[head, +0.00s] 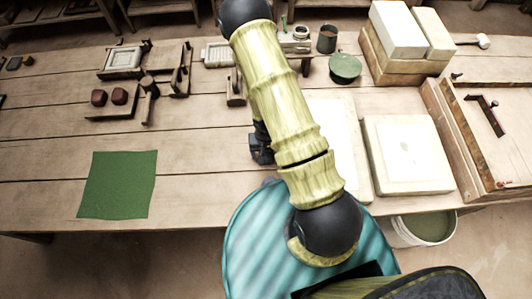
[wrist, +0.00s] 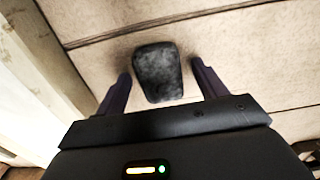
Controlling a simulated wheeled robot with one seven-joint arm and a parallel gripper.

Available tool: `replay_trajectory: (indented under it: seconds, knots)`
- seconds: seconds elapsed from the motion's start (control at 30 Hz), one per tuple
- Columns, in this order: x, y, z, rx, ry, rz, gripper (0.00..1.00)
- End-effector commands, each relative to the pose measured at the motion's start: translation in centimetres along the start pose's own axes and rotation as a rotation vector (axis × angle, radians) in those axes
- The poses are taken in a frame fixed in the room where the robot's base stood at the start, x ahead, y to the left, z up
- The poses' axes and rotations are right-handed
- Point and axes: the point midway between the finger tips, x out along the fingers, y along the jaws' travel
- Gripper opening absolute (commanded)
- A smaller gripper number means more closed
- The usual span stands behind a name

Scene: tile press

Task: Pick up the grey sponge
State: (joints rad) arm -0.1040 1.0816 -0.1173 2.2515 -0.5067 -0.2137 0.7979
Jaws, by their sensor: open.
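The grey sponge (wrist: 158,73) lies on the wooden table in the wrist view. It is dark grey, mottled and roughly rectangular with rounded corners. My gripper (wrist: 160,76) is open, with one dark finger on each side of the sponge and a visible gap to each. I cannot tell how far above the table the fingers are. In the head view my arm covers the area around the gripper, and the sponge is hidden there.
White slabs (head: 408,155) lie right of my arm. A green cloth (head: 117,185) lies at the front left. A bucket (head: 424,228) of green liquid stands below the front edge at right. Stacked white blocks (head: 398,30) stand at the back right.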

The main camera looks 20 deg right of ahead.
Motion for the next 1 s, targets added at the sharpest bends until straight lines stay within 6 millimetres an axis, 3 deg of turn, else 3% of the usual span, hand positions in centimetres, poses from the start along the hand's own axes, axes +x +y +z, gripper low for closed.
replay_trajectory:
  seconds: [0.57, 0.8, 1.0]
  knots:
    - [0.18, -0.02, -0.04, 0.0, 0.001, -0.001, 0.71]
    - [0.17, -0.02, -0.04, 0.0, 0.001, -0.001, 0.24]
    - [0.17, -0.02, -0.04, 0.0, 0.001, -0.001, 0.2]
